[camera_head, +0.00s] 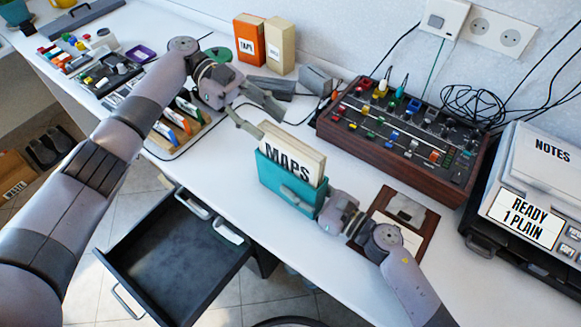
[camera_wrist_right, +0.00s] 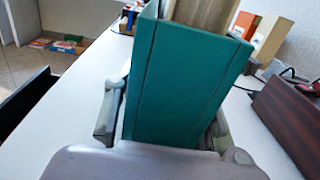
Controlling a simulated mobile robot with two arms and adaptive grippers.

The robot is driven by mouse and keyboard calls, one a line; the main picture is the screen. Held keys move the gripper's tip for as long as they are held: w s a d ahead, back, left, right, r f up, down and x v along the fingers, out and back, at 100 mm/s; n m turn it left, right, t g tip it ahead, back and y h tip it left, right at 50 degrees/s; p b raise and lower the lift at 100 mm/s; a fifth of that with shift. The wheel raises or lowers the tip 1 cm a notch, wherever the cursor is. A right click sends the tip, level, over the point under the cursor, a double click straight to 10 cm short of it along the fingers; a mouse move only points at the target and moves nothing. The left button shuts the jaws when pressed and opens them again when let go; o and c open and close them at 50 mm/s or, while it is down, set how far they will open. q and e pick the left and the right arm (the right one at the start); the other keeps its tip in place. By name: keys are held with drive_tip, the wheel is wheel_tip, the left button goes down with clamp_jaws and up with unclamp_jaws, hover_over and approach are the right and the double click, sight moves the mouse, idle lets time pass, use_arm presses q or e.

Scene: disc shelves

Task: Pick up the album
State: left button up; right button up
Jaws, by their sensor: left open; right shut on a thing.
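A cream album (camera_head: 292,153) lettered MAPS stands in a teal slipcase (camera_head: 281,185) on the white desk, its upper part out of the case. In the right wrist view the slipcase (camera_wrist_right: 185,75) fills the middle, with the album's cream edge (camera_wrist_right: 205,14) above it. My right gripper (camera_head: 325,208) is shut on the slipcase from its right end, with fingers on both sides. My left gripper (camera_head: 273,129) is open, its fingertips near the album's upper left end. I cannot tell whether they touch it.
An open, mostly empty drawer (camera_head: 178,250) juts out below the desk's front edge. A wooden mixer (camera_head: 405,138) stands behind right. Orange (camera_head: 249,40) and cream (camera_head: 281,46) boxes stand at the wall. A NOTES machine (camera_head: 535,185) is at the right.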

sight(280, 134)
use_arm(q)
drive_tip(key=x, duration=0.7)
drive_tip(key=shift+s, duration=0.35)
clamp_jaws()
idle(0.3)
idle(0.3)
